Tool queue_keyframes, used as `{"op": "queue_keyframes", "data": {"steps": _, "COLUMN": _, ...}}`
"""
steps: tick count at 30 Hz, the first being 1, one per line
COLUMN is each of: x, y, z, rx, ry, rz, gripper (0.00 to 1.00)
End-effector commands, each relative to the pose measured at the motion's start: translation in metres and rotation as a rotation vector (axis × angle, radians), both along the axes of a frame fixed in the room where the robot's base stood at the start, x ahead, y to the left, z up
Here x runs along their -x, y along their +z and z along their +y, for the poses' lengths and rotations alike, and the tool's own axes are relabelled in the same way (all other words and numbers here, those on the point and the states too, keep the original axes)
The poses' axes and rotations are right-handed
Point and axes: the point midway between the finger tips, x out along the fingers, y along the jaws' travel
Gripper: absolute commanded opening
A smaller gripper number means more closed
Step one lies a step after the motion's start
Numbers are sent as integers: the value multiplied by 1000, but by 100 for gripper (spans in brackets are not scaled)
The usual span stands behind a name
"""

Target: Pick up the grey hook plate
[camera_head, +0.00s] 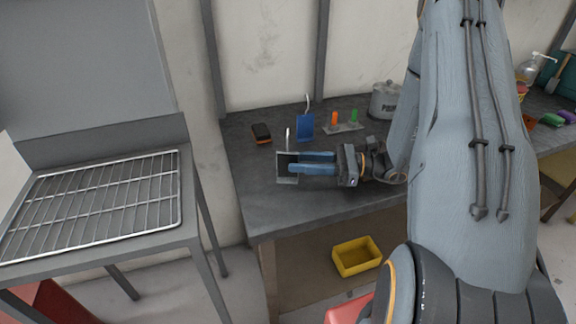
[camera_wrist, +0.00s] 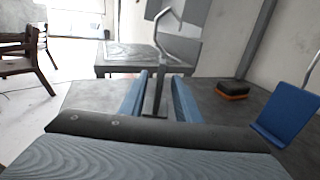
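The grey hook plate (camera_head: 287,181) stands on the workbench with its thin wire hook (camera_head: 288,137) rising above it. My gripper (camera_head: 291,162) points left with its two blue fingers apart, their tips at the plate, covering part of its face. In the wrist view the fingers (camera_wrist: 158,84) are spread with a clear gap between them. The hook (camera_wrist: 156,38) rises beyond and above the gap there. A dark upright strip shows between the fingers; whether either finger touches the plate cannot be told.
A blue hook plate (camera_head: 305,127) stands close behind, with a black and orange block (camera_head: 261,132) left of it. An orange and green peg holder (camera_head: 343,127) and a grey pot (camera_head: 385,101) stand further right. A rack table (camera_head: 95,200) is at left.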

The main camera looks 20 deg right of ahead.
Motion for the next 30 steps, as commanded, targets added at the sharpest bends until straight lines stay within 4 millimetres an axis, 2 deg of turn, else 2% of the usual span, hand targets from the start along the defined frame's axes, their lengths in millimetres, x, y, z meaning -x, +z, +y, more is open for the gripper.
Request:
{"op": "queue_keyframes", "data": {"steps": 3, "x": -6, "y": 1, "z": 19, "rx": 0, "ry": 5, "rz": 2, "gripper": 30}}
{"op": "queue_keyframes", "data": {"steps": 6, "x": -10, "y": 1, "z": 29, "rx": 1, "ry": 3, "rz": 1, "gripper": 30}}
{"op": "queue_keyframes", "data": {"steps": 16, "x": -14, "y": 0, "z": 35, "rx": 0, "ry": 0, "rz": 0, "gripper": 30}}
{"op": "queue_keyframes", "data": {"steps": 17, "x": -14, "y": 0, "z": 35, "rx": 0, "ry": 0, "rz": 0, "gripper": 26}}
{"op": "queue_keyframes", "data": {"steps": 21, "x": -14, "y": 0, "z": 35, "rx": 0, "ry": 0, "rz": 0, "gripper": 3}}
{"op": "queue_keyframes", "data": {"steps": 22, "x": -14, "y": 0, "z": 35, "rx": 0, "ry": 0, "rz": 0, "gripper": 0}}
{"op": "queue_keyframes", "data": {"steps": 30, "x": -14, "y": 0, "z": 35, "rx": 0, "ry": 0, "rz": 0, "gripper": 0}}
